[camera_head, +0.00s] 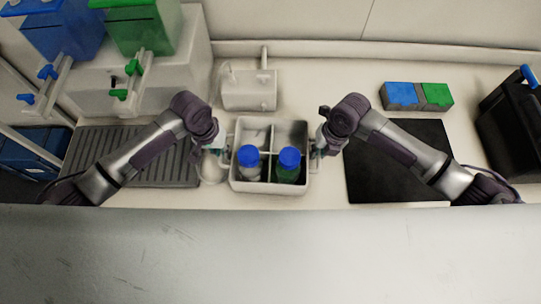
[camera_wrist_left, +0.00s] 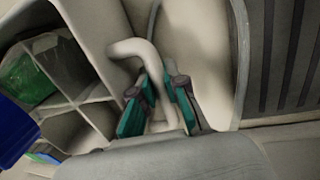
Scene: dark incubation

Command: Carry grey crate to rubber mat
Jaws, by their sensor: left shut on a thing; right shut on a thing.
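The grey crate (camera_head: 268,187) is at the middle of the worktop, divided into compartments. Its two front compartments hold a pale blue-capped bottle (camera_head: 248,158) and a green blue-capped bottle (camera_head: 288,166). My left gripper (camera_head: 222,150) is shut on the crate's left handle, which shows between the teal fingers in the left wrist view (camera_wrist_left: 135,48). My right gripper (camera_head: 318,148) is shut at the crate's right side; its fingertips and the right handle are small and partly hidden. I cannot tell whether the crate touches the worktop. A flat black mat (camera_head: 375,182) lies right of the crate, partly under my right arm.
A ribbed grey mat (camera_head: 100,150) lies at the left, partly under my left arm. A white fixture (camera_head: 248,95) stands behind the crate. A blue-and-green block (camera_head: 418,107) lies behind the black mat. Blue and green tap containers (camera_head: 145,25) stand back left; a black container (camera_head: 508,125) stands right.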

